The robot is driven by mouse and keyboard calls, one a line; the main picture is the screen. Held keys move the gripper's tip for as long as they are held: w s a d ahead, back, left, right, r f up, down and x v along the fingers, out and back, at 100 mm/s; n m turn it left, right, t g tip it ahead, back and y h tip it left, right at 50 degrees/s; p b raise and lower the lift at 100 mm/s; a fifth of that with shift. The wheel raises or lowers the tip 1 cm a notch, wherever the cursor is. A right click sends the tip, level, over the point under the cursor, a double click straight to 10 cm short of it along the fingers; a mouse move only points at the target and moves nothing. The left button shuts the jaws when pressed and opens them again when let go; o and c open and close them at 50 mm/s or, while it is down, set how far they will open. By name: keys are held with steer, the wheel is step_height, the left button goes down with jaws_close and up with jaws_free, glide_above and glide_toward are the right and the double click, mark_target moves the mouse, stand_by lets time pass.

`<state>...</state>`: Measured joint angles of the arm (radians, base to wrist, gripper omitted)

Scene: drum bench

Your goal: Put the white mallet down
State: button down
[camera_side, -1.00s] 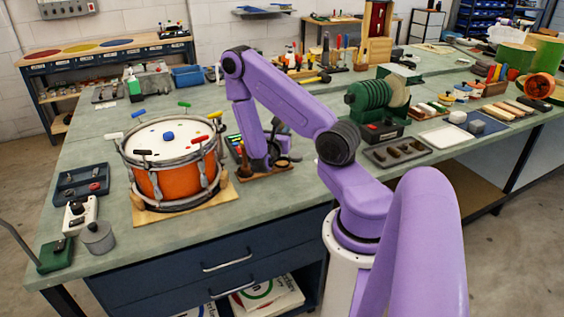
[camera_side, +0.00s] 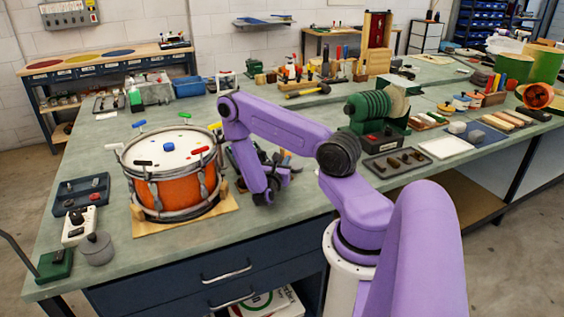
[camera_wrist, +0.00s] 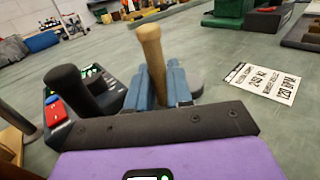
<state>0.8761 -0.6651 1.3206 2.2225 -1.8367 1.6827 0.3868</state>
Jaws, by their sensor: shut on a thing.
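In the wrist view, my gripper (camera_wrist: 160,88) has its blue fingers closed around a pale wooden handle (camera_wrist: 150,45), which sticks up and tilts slightly. I take this for the mallet; its head is hidden behind the fingers, so I cannot see its white colour. A grey rounded shape shows just right of the fingers, but I cannot tell what it is. In the side view, my gripper (camera_side: 262,196) points down close to the bench top (camera_side: 300,198), right of the orange drum (camera_side: 165,190). The held mallet cannot be made out there.
A dark upright cylinder (camera_wrist: 65,82) and a box with red and blue buttons (camera_wrist: 55,112) stand close left in the wrist view. A printed label (camera_wrist: 265,82) lies at right. A tray of dark parts (camera_side: 398,163) stands right of my arm.

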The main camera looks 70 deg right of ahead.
steer(key=shift+f, duration=0.15)
steer(key=c, duration=1)
jaws_free()
